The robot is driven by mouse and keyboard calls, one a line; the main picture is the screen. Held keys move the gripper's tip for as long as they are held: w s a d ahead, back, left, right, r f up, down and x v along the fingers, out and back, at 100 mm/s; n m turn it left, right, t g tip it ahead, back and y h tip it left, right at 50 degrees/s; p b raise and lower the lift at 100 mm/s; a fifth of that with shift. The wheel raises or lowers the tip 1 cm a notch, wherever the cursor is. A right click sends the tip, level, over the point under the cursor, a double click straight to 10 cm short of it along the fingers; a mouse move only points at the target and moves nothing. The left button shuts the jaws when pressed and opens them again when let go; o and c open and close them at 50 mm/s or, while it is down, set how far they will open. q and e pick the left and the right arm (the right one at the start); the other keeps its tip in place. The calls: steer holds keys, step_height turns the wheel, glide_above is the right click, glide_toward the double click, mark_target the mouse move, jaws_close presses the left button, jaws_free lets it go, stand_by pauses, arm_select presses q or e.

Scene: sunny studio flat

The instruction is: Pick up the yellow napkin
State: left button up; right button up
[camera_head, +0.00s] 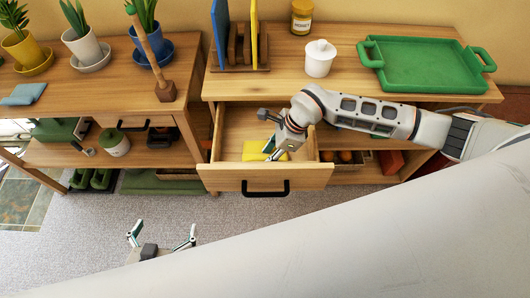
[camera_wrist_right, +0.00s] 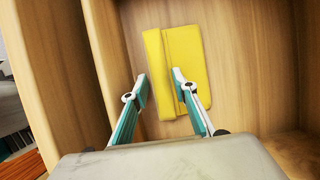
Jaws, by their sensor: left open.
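The yellow napkin (camera_wrist_right: 192,50) lies folded on the floor of the open drawer (camera_head: 228,178). In the head view the napkin (camera_head: 253,150) is partly covered by my right gripper. My right gripper (camera_wrist_right: 160,77) reaches down into the drawer, its fingers a little apart. The left finger is at the napkin's left edge and the right finger overlaps the napkin; a folded strip shows between them. Whether they press on the cloth cannot be told. My left gripper (camera_head: 164,232) is open and empty, low over the carpet in front of the drawer.
On the cabinet top are a green tray (camera_head: 425,65), a white lidded jar (camera_head: 319,58), a yellow-labelled jar (camera_head: 301,17) and a rack with boards (camera_head: 239,48). A side table with potted plants stands left, with a blue cloth (camera_head: 23,94). The drawer walls closely surround my right gripper.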

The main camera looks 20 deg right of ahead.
jaws_close()
steer(key=shift+r, duration=0.2)
